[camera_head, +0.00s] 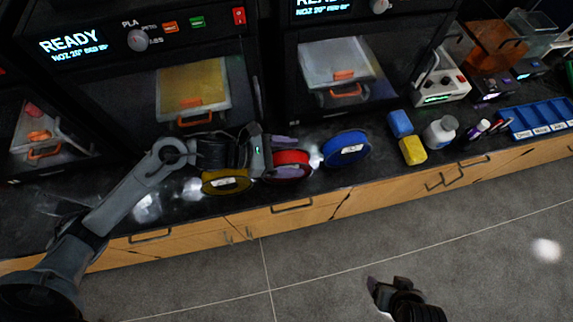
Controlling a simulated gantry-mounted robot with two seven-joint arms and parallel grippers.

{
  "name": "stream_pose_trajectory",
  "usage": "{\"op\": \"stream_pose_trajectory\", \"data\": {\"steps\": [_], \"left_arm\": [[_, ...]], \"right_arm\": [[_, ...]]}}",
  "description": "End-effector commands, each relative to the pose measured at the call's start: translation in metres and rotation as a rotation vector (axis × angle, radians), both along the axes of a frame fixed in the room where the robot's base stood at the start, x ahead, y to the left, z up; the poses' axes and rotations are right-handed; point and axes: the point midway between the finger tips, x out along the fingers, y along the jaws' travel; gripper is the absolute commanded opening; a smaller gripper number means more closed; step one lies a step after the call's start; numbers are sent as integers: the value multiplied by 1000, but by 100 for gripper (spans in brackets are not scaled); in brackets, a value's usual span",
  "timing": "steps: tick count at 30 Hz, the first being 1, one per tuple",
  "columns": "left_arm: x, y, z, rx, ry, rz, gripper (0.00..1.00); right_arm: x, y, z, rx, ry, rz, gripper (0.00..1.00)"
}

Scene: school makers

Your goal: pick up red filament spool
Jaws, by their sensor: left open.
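The red filament spool (291,172) lies on the dark counter between a yellow spool (226,187) and a blue spool (347,148). My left gripper (283,160) is open at the red spool, with one finger over its far side and one over its near side. The fingers and gripper body cover part of the spool; whether they touch it I cannot tell. My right gripper (376,293) is low over the floor, away from the counter, and its fingers are too dark and small to read.
Several 3D printers stand along the back, one with a yellow plate (192,84) behind my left gripper. Wooden drawers (290,220) front the counter.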

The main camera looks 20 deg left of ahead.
Motion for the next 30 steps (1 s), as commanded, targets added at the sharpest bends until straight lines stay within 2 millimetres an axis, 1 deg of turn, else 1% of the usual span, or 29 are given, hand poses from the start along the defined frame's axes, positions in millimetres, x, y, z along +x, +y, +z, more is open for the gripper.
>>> {"op": "stream_pose_trajectory", "data": {"steps": [6, 14, 21, 30], "left_arm": [[0, 0, 0, 0, 0, 0, 78], [0, 0, 0, 0, 0, 0, 38], [0, 0, 0, 0, 1, 0, 1], [0, 0, 1, -2, -1, 0, 0]], "right_arm": [[0, 0, 0, 0, 0, 0, 78], [0, -1, 0, -3, 1, 2, 78], [0, -2, -1, -9, 1, 5, 78], [0, -2, -1, -8, 1, 6, 78]]}}
